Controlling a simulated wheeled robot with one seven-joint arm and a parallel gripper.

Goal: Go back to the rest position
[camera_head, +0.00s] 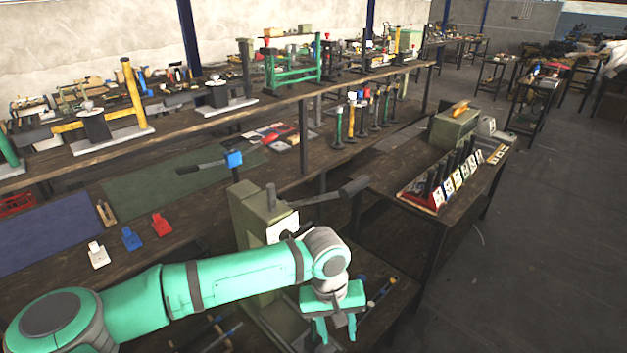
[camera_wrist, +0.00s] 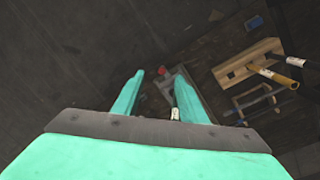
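My gripper (camera_head: 336,328) is at the lower middle of the head view, at the end of my green arm, pointing down. It hangs in front of the olive-green press (camera_head: 258,215), over a low dark surface. In the wrist view my gripper (camera_wrist: 158,98) has its two green fingers spread apart. Nothing appears held between them. A grey tool with a red part (camera_wrist: 170,82) shows beyond the fingertips, apparently well below them. The press has a dark lever handle (camera_head: 340,190) reaching right above my wrist.
White, blue and red blocks (camera_head: 131,238) sit on the long bench at left. A right-hand table carries a rack of cards (camera_head: 455,180) and a green box (camera_head: 454,127). A wooden frame and yellow-handled tool (camera_wrist: 275,75) lie below in the wrist view. Open floor (camera_head: 540,260) is at right.

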